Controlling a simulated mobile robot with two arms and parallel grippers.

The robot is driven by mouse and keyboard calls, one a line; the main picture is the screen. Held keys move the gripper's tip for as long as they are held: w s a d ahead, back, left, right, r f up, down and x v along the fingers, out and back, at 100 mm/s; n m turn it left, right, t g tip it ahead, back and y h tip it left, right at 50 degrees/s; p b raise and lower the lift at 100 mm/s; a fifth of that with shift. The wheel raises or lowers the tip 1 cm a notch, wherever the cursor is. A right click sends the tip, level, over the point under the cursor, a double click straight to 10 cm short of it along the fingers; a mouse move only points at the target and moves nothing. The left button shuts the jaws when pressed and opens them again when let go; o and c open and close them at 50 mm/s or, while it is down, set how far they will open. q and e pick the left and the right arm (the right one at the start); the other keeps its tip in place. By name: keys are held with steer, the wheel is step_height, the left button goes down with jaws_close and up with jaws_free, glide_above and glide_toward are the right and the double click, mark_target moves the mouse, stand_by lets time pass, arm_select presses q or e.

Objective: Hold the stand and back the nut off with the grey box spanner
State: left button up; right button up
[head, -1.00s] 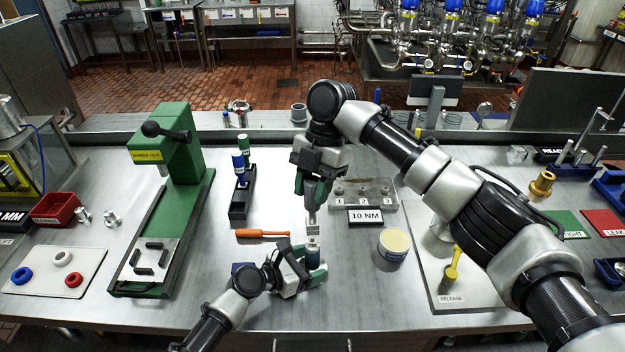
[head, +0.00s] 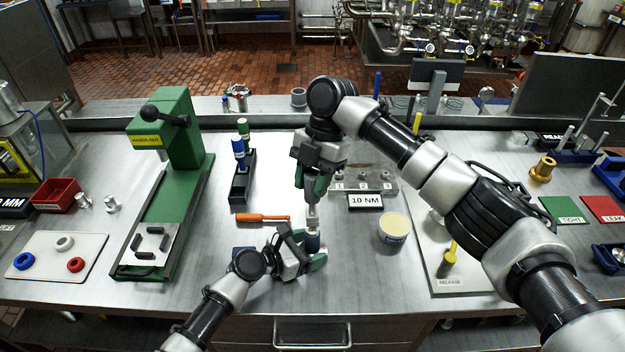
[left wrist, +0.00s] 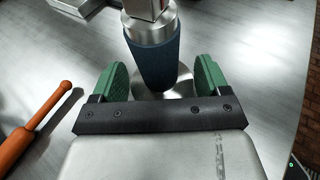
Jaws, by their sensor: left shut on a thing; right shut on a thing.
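The stand (head: 312,241) is a dark blue upright cylinder with metal above and below, near the front middle of the bench. In the left wrist view the stand (left wrist: 154,58) rises between the green fingers of my left gripper (left wrist: 154,85). My left gripper (head: 308,247) is shut on it low down. My right gripper (head: 315,190) points down directly above and is shut on the grey box spanner (head: 312,212). The spanner's lower end is at the stand's top. The nut is not distinguishable, so I cannot tell how the spanner sits on it.
An orange-handled tool (head: 263,217) lies left of the stand. A tub (head: 394,229) and the 10 NM sign (head: 366,201) stand right of it. A green press (head: 165,190) is at left. A plate marked RELEASE (head: 450,282) lies at right. Bare bench lies in front.

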steer(key=shift+f, duration=1.05)
stand_by(0.7)
steer(key=n+h, duration=0.1)
steer(key=n, duration=0.1)
steer(key=shift+n, duration=0.3)
steer(key=shift+n+g, duration=0.3)
steer(key=shift+n, duration=0.1)
steer(key=n+h, duration=0.1)
steer(key=n, duration=0.2)
steer(key=shift+n+h, duration=0.3)
steer(key=n+h, duration=0.1)
steer(key=n, duration=0.2)
